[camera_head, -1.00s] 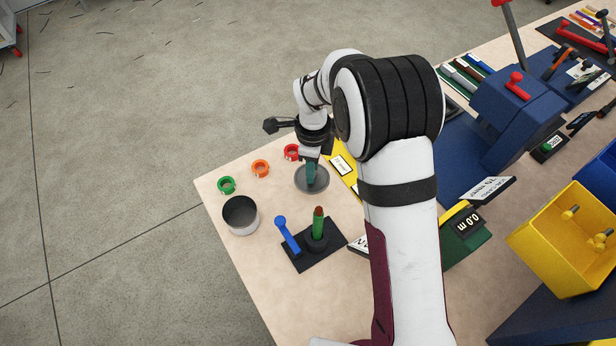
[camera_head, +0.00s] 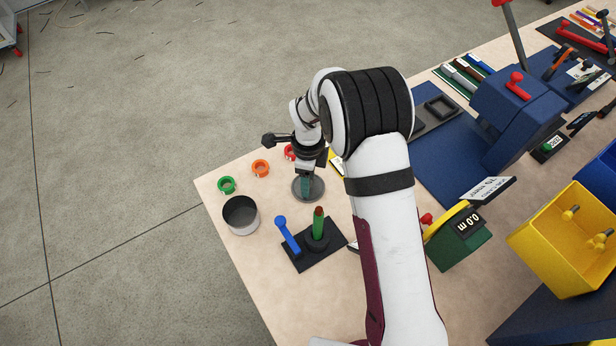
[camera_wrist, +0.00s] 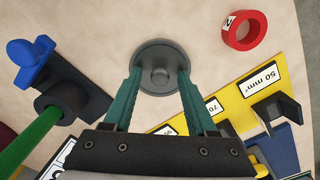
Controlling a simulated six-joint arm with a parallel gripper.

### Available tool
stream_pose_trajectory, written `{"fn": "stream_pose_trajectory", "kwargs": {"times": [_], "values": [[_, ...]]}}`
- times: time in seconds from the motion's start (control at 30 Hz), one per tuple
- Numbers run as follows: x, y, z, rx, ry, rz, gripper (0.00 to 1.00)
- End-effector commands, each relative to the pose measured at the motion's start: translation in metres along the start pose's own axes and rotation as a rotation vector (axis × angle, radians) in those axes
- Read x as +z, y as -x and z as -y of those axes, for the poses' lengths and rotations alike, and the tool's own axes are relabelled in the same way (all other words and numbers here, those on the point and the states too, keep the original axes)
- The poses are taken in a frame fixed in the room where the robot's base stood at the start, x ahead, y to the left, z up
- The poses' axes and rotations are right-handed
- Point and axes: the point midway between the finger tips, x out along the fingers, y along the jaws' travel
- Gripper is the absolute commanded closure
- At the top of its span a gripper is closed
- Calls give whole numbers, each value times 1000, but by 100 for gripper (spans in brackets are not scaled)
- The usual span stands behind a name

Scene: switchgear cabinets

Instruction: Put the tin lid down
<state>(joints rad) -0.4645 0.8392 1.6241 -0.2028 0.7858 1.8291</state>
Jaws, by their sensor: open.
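The tin lid (camera_head: 309,189) is a round grey disc with a small knob in the middle. In the head view it is near the table's far left part, to the right of the open tin (camera_head: 240,214). My gripper (camera_head: 306,186) is over the lid, pointing down. In the wrist view the lid (camera_wrist: 161,60) is beyond the fingertips, and my gripper (camera_wrist: 160,85) has its two green fingers apart on either side of the knob, with nothing between them. The lid appears to lie flat on the table, though any small gap under it cannot be told.
Green (camera_head: 227,185), orange (camera_head: 260,168) and red (camera_head: 290,152) rings stand behind the tin. A black base (camera_head: 327,252) with a blue lever (camera_head: 286,234) and a green post (camera_head: 318,224) stands in front of the lid. A yellow labelled strip (camera_wrist: 208,113) is close by.

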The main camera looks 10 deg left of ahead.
Motion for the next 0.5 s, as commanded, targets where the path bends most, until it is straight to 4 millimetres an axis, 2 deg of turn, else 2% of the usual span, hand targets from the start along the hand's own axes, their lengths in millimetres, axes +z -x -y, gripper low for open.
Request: {"fn": "stream_pose_trajectory", "kwargs": {"times": [0.17, 0.5], "values": [[0, 11, 1, -2, 0, 1, 43], [0, 101, 1, -4, 1, 1, 43]]}}
